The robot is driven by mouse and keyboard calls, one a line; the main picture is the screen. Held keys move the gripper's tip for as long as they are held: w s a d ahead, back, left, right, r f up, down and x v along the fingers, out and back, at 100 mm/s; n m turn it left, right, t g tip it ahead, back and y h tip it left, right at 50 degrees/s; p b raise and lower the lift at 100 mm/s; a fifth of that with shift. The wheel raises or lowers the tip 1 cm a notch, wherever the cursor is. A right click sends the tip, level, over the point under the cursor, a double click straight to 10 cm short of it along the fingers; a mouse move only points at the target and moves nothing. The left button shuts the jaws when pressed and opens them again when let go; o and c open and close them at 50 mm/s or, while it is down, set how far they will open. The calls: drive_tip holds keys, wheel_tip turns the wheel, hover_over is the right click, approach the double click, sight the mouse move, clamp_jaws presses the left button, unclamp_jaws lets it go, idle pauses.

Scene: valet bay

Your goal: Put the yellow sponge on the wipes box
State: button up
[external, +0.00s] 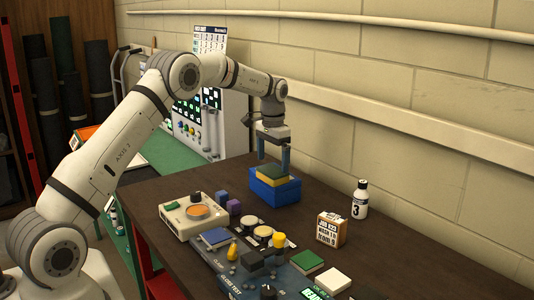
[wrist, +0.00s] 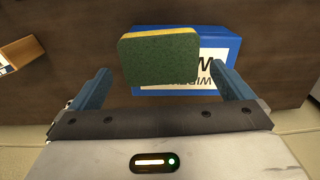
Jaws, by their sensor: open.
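The yellow sponge (external: 272,173), with a dark green scouring face up, lies flat on top of the blue wipes box (external: 275,195). In the wrist view the sponge (wrist: 158,60) covers the left part of the box (wrist: 228,50) and sticks out past its left edge there. My gripper (external: 273,168) is open, above the box. Its two blue fingers stand apart on either side of the sponge; in the wrist view (wrist: 160,72) gaps show between sponge and fingers. The underside of the sponge is hidden.
A white device with an orange disc (external: 196,213) and small purple blocks (external: 228,202) stand left of the box. A tray of several small parts (external: 250,265) lies in front. A carton (external: 331,230) and a white bottle (external: 360,200) stand right. Bare table lies between.

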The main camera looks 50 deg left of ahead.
sight(273, 170)
wheel_tip(273, 170, up, 8)
drive_tip(key=shift+r+b, duration=0.15)
drive_tip(key=shift+b, duration=0.25)
drive_tip(key=s+d+r+t, duration=0.1)
drive_tip(key=s+d+r, duration=0.55)
drive_tip(key=s, duration=0.25)
drive_tip(key=s+d+r+t, duration=0.1)
drive_tip(key=s+d+r, duration=0.4)
drive_tip(key=s+d, duration=0.35)
drive_tip(key=s+d+f, duration=0.2)
drive_tip(key=s, duration=0.6)
drive_tip(key=s+d+f+t, duration=0.1)
drive_tip(key=s+d+f, duration=0.1)
drive_tip(key=s, duration=0.6)
drive_tip(key=s+d+f, duration=0.3)
drive_tip(key=s, duration=0.5)
drive_tip(key=shift+t, duration=0.3)
drive_tip(key=shift+f, duration=0.1)
drive_tip(key=shift+w+f+b, duration=0.1)
drive_tip(key=shift+f+b, duration=0.4)
drive_tip(key=shift+f, duration=0.1)
